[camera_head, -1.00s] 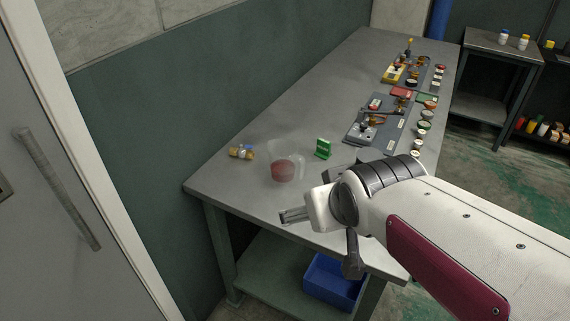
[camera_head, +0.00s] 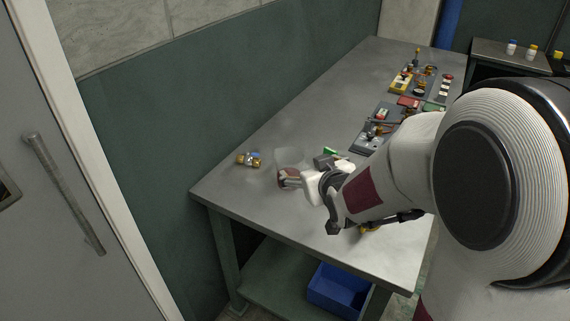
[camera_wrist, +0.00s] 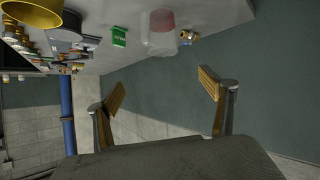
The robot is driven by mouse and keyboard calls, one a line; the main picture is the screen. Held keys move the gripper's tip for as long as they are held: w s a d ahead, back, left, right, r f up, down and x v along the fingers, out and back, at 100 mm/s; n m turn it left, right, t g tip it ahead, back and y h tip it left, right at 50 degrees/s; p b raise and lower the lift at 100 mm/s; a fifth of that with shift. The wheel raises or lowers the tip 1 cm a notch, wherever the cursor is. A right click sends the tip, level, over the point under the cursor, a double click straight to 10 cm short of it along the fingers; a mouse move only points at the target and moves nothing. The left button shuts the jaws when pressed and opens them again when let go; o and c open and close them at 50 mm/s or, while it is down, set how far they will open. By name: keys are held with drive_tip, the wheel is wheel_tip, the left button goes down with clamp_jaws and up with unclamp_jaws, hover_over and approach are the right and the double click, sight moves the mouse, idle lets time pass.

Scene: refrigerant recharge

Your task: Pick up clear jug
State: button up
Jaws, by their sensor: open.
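The clear jug (camera_head: 289,157) stands on the near left part of the grey table, with reddish liquid in its bottom. In the head view my gripper (camera_head: 287,177) covers part of it. In the wrist view the jug (camera_wrist: 160,38) shows at the top, beyond the fingertips and roughly between them in width. My gripper (camera_wrist: 160,90) is open and empty, its fingers spread wide. I cannot tell in the head view whether the fingers touch the jug; in the wrist view they look apart from it.
A brass fitting (camera_head: 249,159) lies left of the jug. A green card stand (camera_wrist: 119,36) is close on its other side. A blue bin (camera_head: 337,288) sits on the lower shelf. The table (camera_head: 290,110) is clear behind the jug.

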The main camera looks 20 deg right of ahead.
drive_tip(key=w+f+t, duration=0.3)
drive_tip(key=w+f, duration=0.2)
drive_tip(key=w, duration=0.1)
drive_tip(key=t+y, duration=0.2)
drive_tip(key=t, duration=0.1)
approach(297, 165)
drive_tip(key=shift+w+a+r, duration=0.1)
drive_tip(key=shift+w+r, duration=0.1)
drive_tip(key=shift+w, duration=0.75)
drive_tip(key=shift+w, duration=0.1)
drive_tip(key=shift+w+a, duration=0.1)
drive_tip(key=shift+w, duration=1.55)
drive_tip(key=shift+w+a, duration=0.15)
drive_tip(key=shift+w, duration=1.5)
drive_tip(key=shift+w, duration=0.1)
